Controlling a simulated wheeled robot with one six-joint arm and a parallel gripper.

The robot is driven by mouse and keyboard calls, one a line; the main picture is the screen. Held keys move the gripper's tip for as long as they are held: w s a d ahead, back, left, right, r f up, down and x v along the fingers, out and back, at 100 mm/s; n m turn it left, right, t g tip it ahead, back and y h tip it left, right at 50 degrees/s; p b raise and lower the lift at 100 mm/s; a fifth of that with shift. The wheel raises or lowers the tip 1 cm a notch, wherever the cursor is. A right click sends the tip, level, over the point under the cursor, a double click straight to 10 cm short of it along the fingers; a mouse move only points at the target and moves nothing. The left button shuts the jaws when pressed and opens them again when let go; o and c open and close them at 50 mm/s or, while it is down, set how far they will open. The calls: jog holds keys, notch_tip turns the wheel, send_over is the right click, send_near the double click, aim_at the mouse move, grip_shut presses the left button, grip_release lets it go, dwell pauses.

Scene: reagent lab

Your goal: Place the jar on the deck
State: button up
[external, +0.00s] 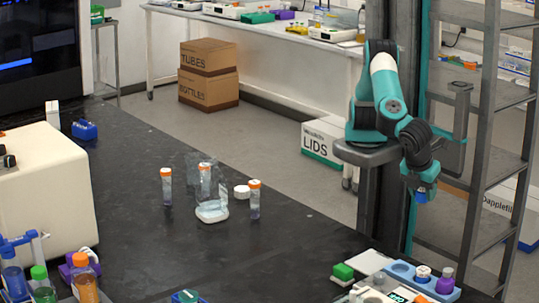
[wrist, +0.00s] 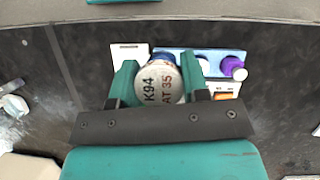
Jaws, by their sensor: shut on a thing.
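My gripper (external: 424,180) hangs at the right in the external view, pointing down above the bench's right end. Its green fingers (wrist: 160,88) in the wrist view are shut around a round jar (wrist: 160,80) with a white top lettered "K94 AT 35". In the external view the jar (external: 421,197) is a small blue shape under the fingers, partly hidden. Below it on the black bench are a pale flat plate (external: 368,261) and a blue holder (external: 401,269) with capped bottles. I cannot tell which surface is the deck. The jar looks held clear of the bench.
A purple-capped bottle (external: 445,281) stands in or beside the blue holder, with a green block (external: 343,271) to the left. A metal shelf (external: 481,130) rises behind my arm. Bare bench lies mid-front.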

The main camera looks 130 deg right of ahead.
jog(key=b, duration=0.2)
send_over(416, 266)
jog(key=w, duration=0.1)
notch_tip(416, 266, down, 15)
jog(key=shift+w+r, duration=0.1)
jog(key=shift+w, duration=0.05)
jog(key=shift+f, duration=2.6)
jog(key=shift+f, duration=0.2)
jog(key=o, duration=1)
jog(key=shift+r, duration=0.15)
jog(key=v, duration=1.2)
jog(key=shift+r, duration=0.1)
